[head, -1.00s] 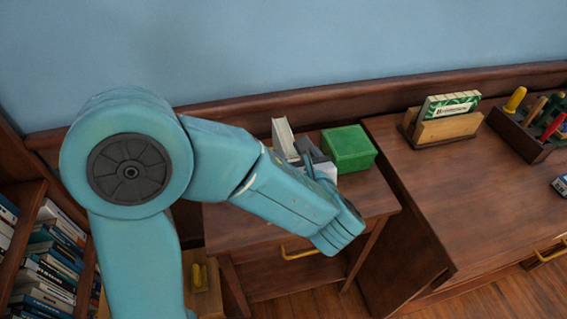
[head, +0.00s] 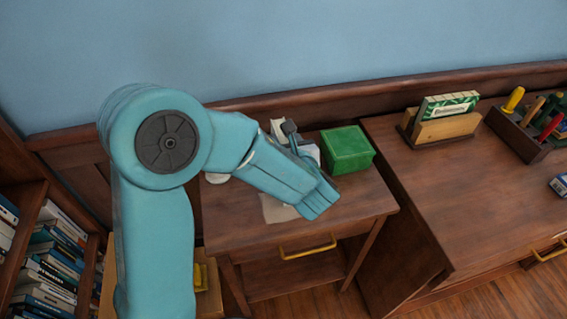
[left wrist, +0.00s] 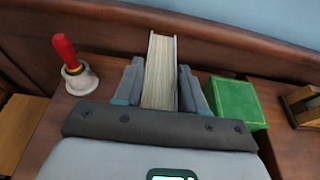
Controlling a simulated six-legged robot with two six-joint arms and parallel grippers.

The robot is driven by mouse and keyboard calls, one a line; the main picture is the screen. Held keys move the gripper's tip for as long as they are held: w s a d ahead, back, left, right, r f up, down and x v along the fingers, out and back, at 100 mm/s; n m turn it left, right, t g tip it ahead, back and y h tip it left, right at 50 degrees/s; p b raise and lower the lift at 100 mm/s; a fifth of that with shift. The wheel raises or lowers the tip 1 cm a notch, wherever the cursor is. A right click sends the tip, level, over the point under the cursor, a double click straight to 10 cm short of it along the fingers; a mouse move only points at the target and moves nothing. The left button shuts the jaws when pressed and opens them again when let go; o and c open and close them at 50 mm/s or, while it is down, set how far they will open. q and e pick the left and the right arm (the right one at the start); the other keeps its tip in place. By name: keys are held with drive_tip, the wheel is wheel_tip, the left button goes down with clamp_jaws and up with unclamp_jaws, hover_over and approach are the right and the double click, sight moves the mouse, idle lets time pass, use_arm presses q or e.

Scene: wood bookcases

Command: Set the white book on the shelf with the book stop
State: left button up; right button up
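The white book (left wrist: 161,70) stands upright on a small wooden desk, page edges facing up in the left wrist view. In the head view, its pale top (head: 276,128) shows behind my left gripper (head: 292,132). In the left wrist view, the fingers of the left gripper (left wrist: 161,88) stand on either side of the book, with narrow gaps at the tips; it looks open around it. The lower book is hidden by the gripper. A wooden bookcase (head: 31,222) with rows of books is at the left edge; I cannot make out a book stop. My right gripper is not in view.
A green box (head: 347,150) stands close to the right of the book. A red-handled bell (left wrist: 72,68) stands to its left. A pale flat patch (head: 277,209) lies on the desk (head: 345,208). A wooden card holder (head: 445,128) stands on the right desk.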

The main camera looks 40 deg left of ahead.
use_arm(q)
clamp_jaws()
idle(1.1)
